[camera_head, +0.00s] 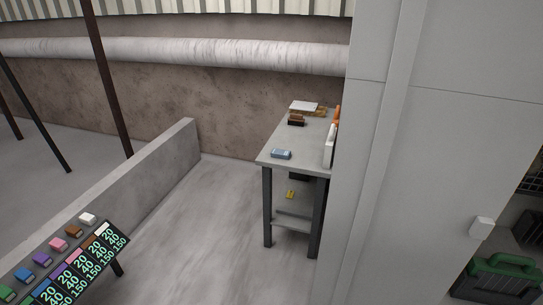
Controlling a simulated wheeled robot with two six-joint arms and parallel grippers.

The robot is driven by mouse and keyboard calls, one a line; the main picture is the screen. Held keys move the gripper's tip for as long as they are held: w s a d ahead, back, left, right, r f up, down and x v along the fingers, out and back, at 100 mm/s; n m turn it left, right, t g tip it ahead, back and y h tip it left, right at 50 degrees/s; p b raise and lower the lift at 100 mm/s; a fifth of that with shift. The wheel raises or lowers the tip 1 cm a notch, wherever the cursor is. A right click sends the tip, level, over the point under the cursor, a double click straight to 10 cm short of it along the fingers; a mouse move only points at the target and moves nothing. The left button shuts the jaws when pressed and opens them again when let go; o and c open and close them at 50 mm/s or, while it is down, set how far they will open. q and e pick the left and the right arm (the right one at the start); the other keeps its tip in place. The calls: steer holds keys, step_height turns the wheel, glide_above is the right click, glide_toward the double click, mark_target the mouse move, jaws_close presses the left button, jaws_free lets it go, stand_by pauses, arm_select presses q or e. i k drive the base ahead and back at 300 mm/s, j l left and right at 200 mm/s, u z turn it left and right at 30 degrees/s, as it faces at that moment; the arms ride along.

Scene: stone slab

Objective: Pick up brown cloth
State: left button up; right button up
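A small brown folded piece (74,231), which looks like the brown cloth, lies on top of the low stone slab wall (165,150) at the lower left. It sits in a row between a white piece (88,219) and a pink piece (58,244), apart from both. Neither of my grippers is in view.
Purple (42,259), blue (24,274) and green (6,292) pieces continue the row. A dark number board (80,266) stands in front of it. A workbench (308,140) holds several items beside a grey wall (440,130). The floor (195,230) between is clear.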

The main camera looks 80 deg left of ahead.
mark_target(280, 154)
steer(key=k+u, duration=0.1)
steer(key=u, duration=2.5)
steer(key=i+j+u, duration=0.15)
steer(key=i, duration=0.2)
steer(key=k+j+z, duration=0.15)
steer(key=z, duration=0.35)
steer(key=k+z, duration=0.2)
steer(key=z, duration=0.3)
steer(key=i+z, duration=0.15)
steer(key=i, duration=0.2)
